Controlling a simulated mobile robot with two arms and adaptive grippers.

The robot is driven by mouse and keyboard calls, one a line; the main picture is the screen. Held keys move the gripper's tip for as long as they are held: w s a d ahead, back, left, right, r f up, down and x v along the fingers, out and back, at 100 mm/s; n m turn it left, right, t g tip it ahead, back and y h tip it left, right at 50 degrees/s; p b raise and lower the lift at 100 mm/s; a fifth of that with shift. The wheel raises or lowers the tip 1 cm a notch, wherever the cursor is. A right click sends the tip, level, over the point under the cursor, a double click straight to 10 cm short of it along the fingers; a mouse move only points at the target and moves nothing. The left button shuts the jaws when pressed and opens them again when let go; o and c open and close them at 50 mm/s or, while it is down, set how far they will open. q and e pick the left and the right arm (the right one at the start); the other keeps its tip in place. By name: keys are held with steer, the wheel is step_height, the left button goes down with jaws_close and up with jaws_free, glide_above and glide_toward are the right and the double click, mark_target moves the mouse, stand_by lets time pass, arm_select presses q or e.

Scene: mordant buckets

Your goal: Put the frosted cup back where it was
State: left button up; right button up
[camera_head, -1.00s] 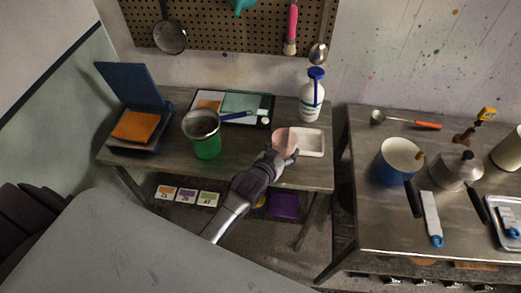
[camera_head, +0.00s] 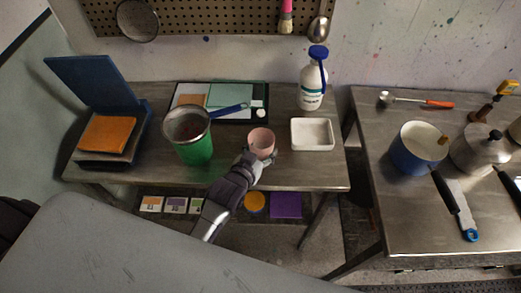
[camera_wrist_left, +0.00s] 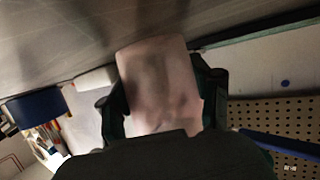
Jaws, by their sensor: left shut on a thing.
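The frosted cup (camera_head: 261,141) is pale pink and shows in the head view over the left table, between the green container and the white tray. My left gripper (camera_head: 258,158) is shut on it from the near side. In the left wrist view the cup (camera_wrist_left: 158,85) fills the space between the dark fingers. The cup looks upright in the head view; I cannot tell whether its base touches the table. My right gripper is not in view.
A green container (camera_head: 196,148) with a strainer stands left of the cup. A white tray (camera_head: 312,147) lies to the right. A white bottle (camera_head: 311,85) and a black-framed board (camera_head: 262,95) are behind. The table's front strip is bare.

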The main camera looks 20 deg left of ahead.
arm_select(q)
steer(key=shift+a+r, duration=0.1)
steer(key=shift+a, duration=0.05)
steer(key=shift+s, duration=0.2)
steer(key=o, duration=1.3)
steer(key=shift+w, duration=0.1)
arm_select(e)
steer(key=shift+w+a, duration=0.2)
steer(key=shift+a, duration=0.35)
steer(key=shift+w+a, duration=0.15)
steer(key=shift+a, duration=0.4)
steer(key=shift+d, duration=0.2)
arm_select(q)
steer(key=shift+r, duration=0.15)
steer(key=b+v, duration=0.1)
steer(key=v, duration=1.1)
steer(key=shift+b, duration=0.3)
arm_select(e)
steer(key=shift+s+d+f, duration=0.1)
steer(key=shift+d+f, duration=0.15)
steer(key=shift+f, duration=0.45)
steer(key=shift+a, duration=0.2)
